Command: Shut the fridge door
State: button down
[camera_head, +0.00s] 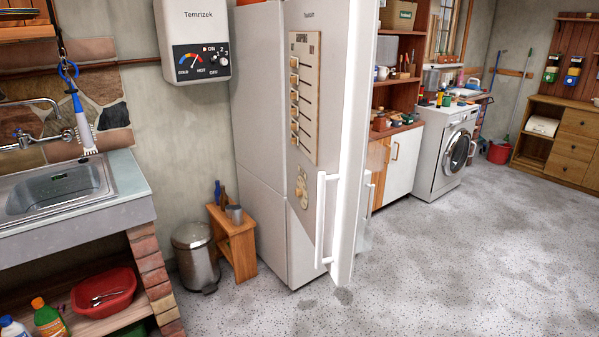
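The white fridge (258,130) stands against the wall in the middle of the view, with its side towards me. Its door (303,225) is open. I see the door's outer face, with a list board (304,100) and some small decorations on it. The door's white handle (322,220) is upright near the free edge (352,170), which sticks out to the right and towards me. The door hides the fridge's inside. My gripper is not in view.
A wooden stool (236,245) and a metal pedal bin (195,255) stand left of the fridge, beside a sink counter (90,210). Shelves and a washing machine (447,150) stand beyond the door. The speckled floor (440,265) in front and to the right is clear.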

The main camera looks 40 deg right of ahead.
aim_at(334, 42)
jog(key=z, duration=0.4)
jog(key=k, duration=0.15)
jog(key=u, duration=2.15)
jog(key=k, duration=0.6)
jog(key=u, duration=0.05)
jog(key=i, duration=0.7)
jog(key=z, duration=0.6)
jog(key=i, duration=0.75)
jog(key=z, duration=0.45)
